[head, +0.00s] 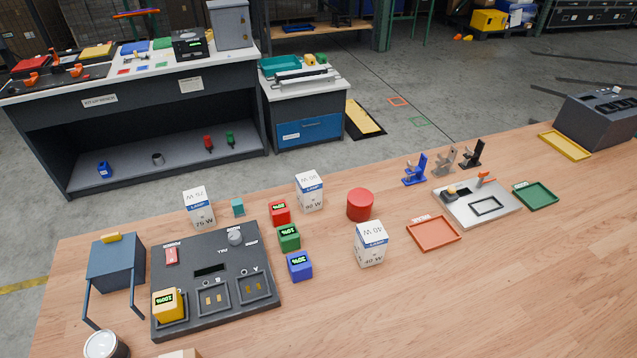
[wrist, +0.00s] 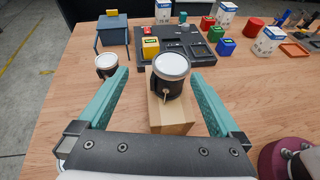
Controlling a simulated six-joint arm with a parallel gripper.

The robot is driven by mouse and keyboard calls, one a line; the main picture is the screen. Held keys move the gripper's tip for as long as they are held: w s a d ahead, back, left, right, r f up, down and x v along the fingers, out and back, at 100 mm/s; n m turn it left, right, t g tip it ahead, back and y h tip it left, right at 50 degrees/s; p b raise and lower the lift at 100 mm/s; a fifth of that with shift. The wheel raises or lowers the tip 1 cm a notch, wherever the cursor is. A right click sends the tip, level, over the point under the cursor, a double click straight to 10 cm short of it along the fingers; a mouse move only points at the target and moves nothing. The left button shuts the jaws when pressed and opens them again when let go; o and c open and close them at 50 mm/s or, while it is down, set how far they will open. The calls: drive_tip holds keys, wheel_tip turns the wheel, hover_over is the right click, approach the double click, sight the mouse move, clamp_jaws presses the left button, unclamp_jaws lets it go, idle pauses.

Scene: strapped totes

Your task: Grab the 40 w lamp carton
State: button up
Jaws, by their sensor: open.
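The 40 W lamp carton (head: 370,243) is a white box with a blue band, standing upright on the wooden table right of centre in the head view. It also shows small near the upper right of the wrist view (wrist: 268,42). Two similar cartons stand farther back: a 75 W one (head: 199,208) and another (head: 309,191) whose number is hard to read. My gripper (wrist: 158,76) shows only in the wrist view. Its teal fingers are spread wide with nothing held, well apart from the 40 W carton, which lies beyond to the right.
A black can with a pale top (wrist: 170,75) on a cardboard box (wrist: 172,115) shows between my fingers. A red cylinder (head: 360,204) stands behind the 40 W carton, an orange tray (head: 434,233) to its right, a blue cube (head: 300,266) to its left.

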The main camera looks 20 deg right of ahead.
drive_tip(key=w+m+h, duration=0.1)
drive_tip(key=w, duration=0.3)
drive_tip(key=w+d+m+h, duration=0.1)
drive_tip(key=w, duration=0.4)
drive_tip(key=w+m+g+h, duration=0.1)
drive_tip(key=w, duration=0.3)
drive_tip(key=shift+w+d+f+m+h, duration=0.15)
drive_tip(key=shift+w+d+m+h, duration=0.15)
drive_tip(key=shift+w+d, duration=0.05)
drive_tip(key=w+d+f+m+g+h, duration=0.2)
drive_tip(key=w+d+m+h, duration=0.1)
drive_tip(key=w+d, duration=0.45)
drive_tip(key=m+g+h, duration=0.4)
drive_tip(key=m+g, duration=0.5)
drive_tip(key=g, duration=0.2)
approach(380, 242)
wheel_tip(380, 242, down, 3)
drive_tip(key=w+a, duration=0.2)
drive_tip(key=w, duration=0.1)
drive_tip(key=x, duration=1.4)
drive_tip(key=shift+d, duration=0.3)
drive_tip(key=c, duration=1.4)
